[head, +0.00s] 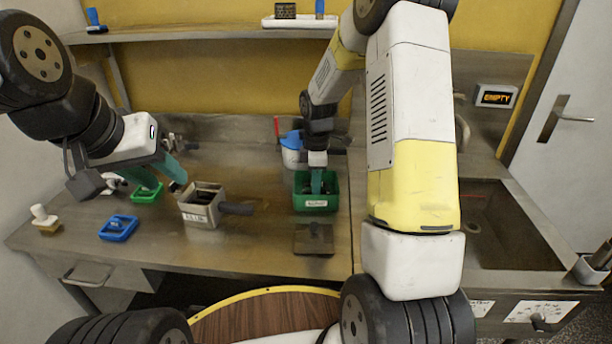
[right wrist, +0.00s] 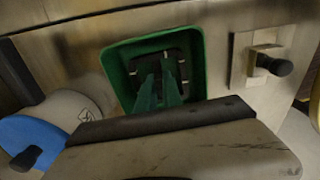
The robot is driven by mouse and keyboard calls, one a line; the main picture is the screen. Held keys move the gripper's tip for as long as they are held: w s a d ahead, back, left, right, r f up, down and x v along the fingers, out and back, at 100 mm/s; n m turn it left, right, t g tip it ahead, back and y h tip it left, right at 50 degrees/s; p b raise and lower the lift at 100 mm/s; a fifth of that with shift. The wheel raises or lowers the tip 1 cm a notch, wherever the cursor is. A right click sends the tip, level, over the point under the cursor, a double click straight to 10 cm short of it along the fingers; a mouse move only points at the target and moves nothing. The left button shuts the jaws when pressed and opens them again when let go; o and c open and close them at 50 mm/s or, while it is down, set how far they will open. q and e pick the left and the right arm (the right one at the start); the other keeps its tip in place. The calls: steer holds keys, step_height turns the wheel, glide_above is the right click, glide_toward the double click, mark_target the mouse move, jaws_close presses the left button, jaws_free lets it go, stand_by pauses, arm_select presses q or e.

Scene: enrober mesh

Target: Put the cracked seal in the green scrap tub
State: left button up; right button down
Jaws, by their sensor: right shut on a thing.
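The green scrap tub (head: 316,206) stands on the steel counter, with a white label on its front. My right gripper (head: 317,185) reaches down into it from above. In the right wrist view its green fingers (right wrist: 158,92) are inside the tub (right wrist: 118,72), shut on a dark piece (right wrist: 176,62) low in the tub. This looks like the seal; its crack cannot be made out, nor whether it touches the tub floor. My left gripper (head: 155,175) hangs open and empty over the counter's left part, near a green square frame (head: 147,194).
A grey labelled bin (head: 199,215) with a dark handle stands left of the tub. A blue square frame (head: 118,229) and a brush (head: 43,217) lie further left. A dark plate (head: 314,239) lies in front of the tub; a blue-topped container (head: 293,150) stands behind. A sink is right.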

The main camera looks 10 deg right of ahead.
steer(key=shift+f, duration=0.5)
steer(key=shift+f, duration=0.15)
steer(key=c, duration=1.5)
jaws_free()
steer(key=s+r+m+t, duration=0.1)
steer(key=s+r+m, duration=0.25)
steer(key=r, duration=1.45)
steer(key=s+a+r+m+t+y, duration=0.1)
steer(key=s+r+m+t, duration=0.1)
steer(key=s+m, duration=0.4)
steer(key=s+a+r+m+t+y, duration=0.1)
steer(key=s+r+m+t, duration=0.2)
steer(key=s, duration=1.1)
step_height(320, 180, up, 3)
steer(key=m, duration=0.3)
steer(key=shift+s+a+f, duration=0.15)
steer(key=shift+s+f, duration=0.05)
steer(key=shift+s, duration=0.2)
